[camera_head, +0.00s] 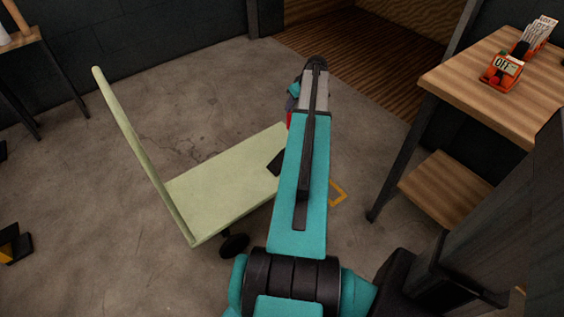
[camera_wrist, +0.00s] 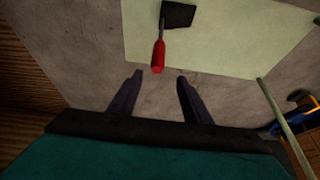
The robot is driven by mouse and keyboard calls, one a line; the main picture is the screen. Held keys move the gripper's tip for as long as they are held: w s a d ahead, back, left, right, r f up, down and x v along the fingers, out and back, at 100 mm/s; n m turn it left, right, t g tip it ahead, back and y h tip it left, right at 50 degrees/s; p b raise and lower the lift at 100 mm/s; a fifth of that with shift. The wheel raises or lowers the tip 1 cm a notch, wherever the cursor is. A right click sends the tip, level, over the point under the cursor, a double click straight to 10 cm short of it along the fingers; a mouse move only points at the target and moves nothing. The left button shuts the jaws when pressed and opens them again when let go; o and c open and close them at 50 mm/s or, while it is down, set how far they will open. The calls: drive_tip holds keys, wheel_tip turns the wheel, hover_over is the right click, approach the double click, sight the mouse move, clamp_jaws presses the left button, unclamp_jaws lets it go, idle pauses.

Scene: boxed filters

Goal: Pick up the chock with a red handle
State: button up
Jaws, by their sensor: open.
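The chock is a dark block (camera_wrist: 178,15) with a thin rod ending in a red handle (camera_wrist: 158,57). In the wrist view it is at the top centre, on the pale green cart deck, with the handle pointing toward my gripper. My gripper (camera_wrist: 158,80) is open and empty. The handle end lies just past the fingertips in the picture, in line with the gap between them.
The pale green cart (camera_head: 215,190) has a tall push bar on its left. A wooden table (camera_head: 500,85) with orange holders (camera_head: 501,72) stands at right. A black and yellow object (camera_head: 14,243) lies at far left. Floor around the cart is mostly clear.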

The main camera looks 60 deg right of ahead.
sight(290, 113)
drive_tip(key=shift+x, duration=4.25)
drive_tip(key=shift+f, duration=0.1)
drive_tip(key=x, duration=0.5)
drive_tip(key=shift+s+d, duration=0.1)
drive_tip(key=shift+d, duration=0.15)
drive_tip(key=shift+c, duration=0.4)
clamp_jaws()
